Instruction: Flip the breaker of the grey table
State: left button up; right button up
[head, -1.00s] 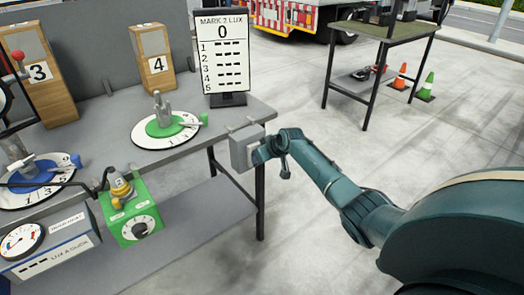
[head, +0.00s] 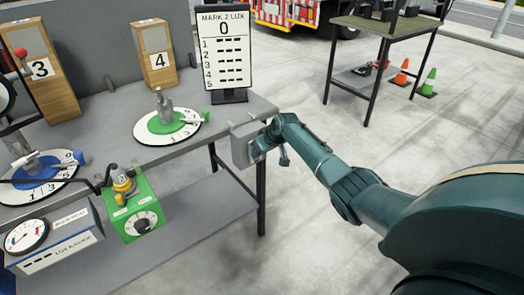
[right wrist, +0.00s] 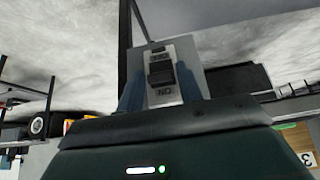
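The breaker is a grey box (head: 243,149) on the front right corner of the grey table (head: 110,110). My right gripper (head: 263,147) is at the box's right side in the head view. In the right wrist view, the breaker's pale switch plate (right wrist: 178,95) faces the camera, with a black switch (right wrist: 160,72) in its middle. An upside-down ON label is at the plate's lower end. Blue fingers (right wrist: 160,90) stand apart on either side of the plate, so the gripper is open. Contact with the switch cannot be told. My left gripper is out of view.
A display board (head: 223,50) reading 0 stands near the breaker. A green dial (head: 170,124), a blue dial (head: 38,176) and a green box (head: 138,215) are farther left. A green-topped table (head: 385,27) stands behind.

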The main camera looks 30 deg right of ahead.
jog(key=shift+o, duration=1.2)
pick_arm(q)
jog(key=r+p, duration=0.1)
jog(key=p, duration=0.1)
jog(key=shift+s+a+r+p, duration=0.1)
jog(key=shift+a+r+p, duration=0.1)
jog(key=shift+p, duration=0.15)
pick_arm(e)
jog(key=v, duration=1.3)
